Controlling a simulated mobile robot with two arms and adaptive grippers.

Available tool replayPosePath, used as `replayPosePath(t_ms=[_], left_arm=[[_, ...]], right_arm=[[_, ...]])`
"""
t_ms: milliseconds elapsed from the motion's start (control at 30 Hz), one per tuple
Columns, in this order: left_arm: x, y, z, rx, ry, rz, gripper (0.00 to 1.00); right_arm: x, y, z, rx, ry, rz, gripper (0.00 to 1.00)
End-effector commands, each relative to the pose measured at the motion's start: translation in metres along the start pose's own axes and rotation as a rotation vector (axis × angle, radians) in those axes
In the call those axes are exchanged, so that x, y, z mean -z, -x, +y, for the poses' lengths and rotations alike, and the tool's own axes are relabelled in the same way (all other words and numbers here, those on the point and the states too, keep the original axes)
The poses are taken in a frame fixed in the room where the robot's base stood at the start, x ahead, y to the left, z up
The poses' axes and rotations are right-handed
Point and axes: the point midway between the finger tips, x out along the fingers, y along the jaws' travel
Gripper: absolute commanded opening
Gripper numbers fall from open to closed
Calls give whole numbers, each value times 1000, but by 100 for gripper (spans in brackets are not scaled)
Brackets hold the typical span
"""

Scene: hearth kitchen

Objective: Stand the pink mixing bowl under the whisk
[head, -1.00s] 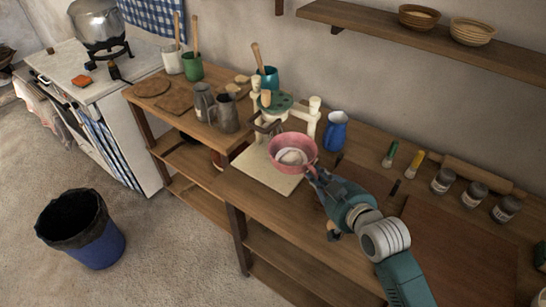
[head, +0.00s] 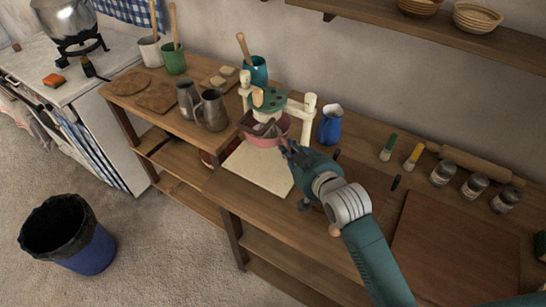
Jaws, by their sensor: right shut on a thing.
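The pink mixing bowl (head: 266,140) is upright between the cream posts of the mixer stand (head: 309,118), below its green top (head: 272,104). A grey whisk part (head: 265,129) shows at the bowl's opening. I cannot tell whether it touches the bowl or how well it is centred. My right gripper (head: 287,147) is shut on the bowl's right front rim. The bowl's underside and its contact with the pale board (head: 258,172) are hard to see. My left gripper is out of view.
Grey metal jugs (head: 211,109) stand left of the mixer, and a blue jug (head: 330,124) stands close on its right. The board in front of the bowl is bare. Brushes, jars (head: 443,173) and a rolling pin (head: 480,164) lie further right.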

Motion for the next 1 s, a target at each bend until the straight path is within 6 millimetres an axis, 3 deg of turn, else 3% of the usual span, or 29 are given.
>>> replayPosePath(t_ms=[200, 467, 633, 967, 1000], left_arm=[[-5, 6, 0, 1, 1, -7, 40], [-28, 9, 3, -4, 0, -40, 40], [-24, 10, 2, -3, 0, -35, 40], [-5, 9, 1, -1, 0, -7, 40], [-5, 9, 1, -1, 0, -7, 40]], right_arm=[[-36, -14, -2, 0, 0, 0, 0], [-61, -23, -3, 1, 0, -1, 0], [-80, -31, -4, 0, -1, 1, 0], [-83, -33, -4, 0, -1, 3, 0], [-85, -33, -4, 0, 0, -3, 21]])
